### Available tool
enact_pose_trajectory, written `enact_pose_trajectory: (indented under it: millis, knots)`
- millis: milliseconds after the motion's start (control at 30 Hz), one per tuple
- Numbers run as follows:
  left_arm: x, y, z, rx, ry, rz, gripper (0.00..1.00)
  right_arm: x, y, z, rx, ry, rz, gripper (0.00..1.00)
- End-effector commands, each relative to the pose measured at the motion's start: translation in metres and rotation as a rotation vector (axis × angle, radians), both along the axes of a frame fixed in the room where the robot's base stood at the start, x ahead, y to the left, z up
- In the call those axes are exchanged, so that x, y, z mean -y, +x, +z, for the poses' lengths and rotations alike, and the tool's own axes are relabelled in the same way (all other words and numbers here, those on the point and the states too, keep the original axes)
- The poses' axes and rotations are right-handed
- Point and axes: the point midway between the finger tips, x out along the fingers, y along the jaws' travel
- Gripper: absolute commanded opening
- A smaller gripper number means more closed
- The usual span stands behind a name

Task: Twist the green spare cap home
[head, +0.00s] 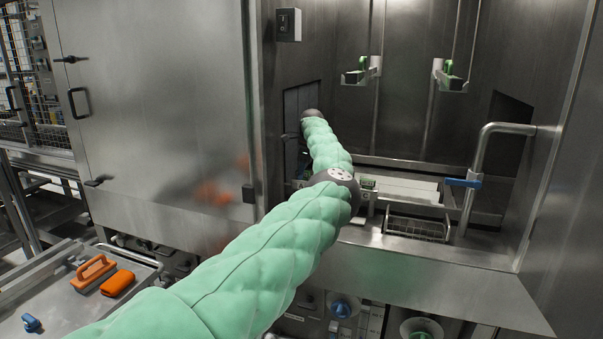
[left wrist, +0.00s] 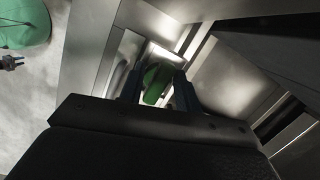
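My left arm, in a padded green sleeve, reaches into the steel bay in the head view. Its gripper (head: 291,136) is at the far end, by a dark opening in the bay's left wall, small and partly hidden. In the left wrist view a green part, which looks like the green cap (left wrist: 156,84), lies between the two fingers of my left gripper (left wrist: 160,80). The fingers stand on either side of it. Whether they press on it cannot be made out. The cap's seat is hidden. My right gripper is not in view.
Two hanging holders with green parts (head: 361,72) (head: 449,76) are at the bay's back. A bent rail with a blue clip (head: 463,183) and a wire basket (head: 418,228) are at right. An orange-handled tool (head: 92,271) and an orange block (head: 117,283) lie on the left bench.

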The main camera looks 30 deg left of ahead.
Motion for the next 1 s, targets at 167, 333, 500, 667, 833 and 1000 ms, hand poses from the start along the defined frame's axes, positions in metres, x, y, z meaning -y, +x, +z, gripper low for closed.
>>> enact_pose_trajectory:
  millis: [167,333,500,667,833,1000]
  knots:
    - [0.015,0.003,-0.008,-0.016,-0.021,-0.016,0.44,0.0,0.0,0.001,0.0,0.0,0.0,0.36]
    - [0.014,0.003,0.006,-0.014,-0.018,-0.014,0.44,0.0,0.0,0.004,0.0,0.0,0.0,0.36]
    - [0.009,0.001,0.021,-0.011,-0.013,-0.01,0.44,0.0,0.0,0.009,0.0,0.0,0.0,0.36]
    - [0.007,0.001,0.033,-0.01,-0.011,-0.008,0.44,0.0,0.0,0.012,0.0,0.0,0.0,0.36]
    - [0.006,0.001,0.046,-0.009,-0.008,-0.007,0.44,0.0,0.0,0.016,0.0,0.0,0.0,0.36]
    - [0.005,0.0,0.056,-0.009,-0.007,-0.006,0.44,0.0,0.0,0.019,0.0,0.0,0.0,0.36]
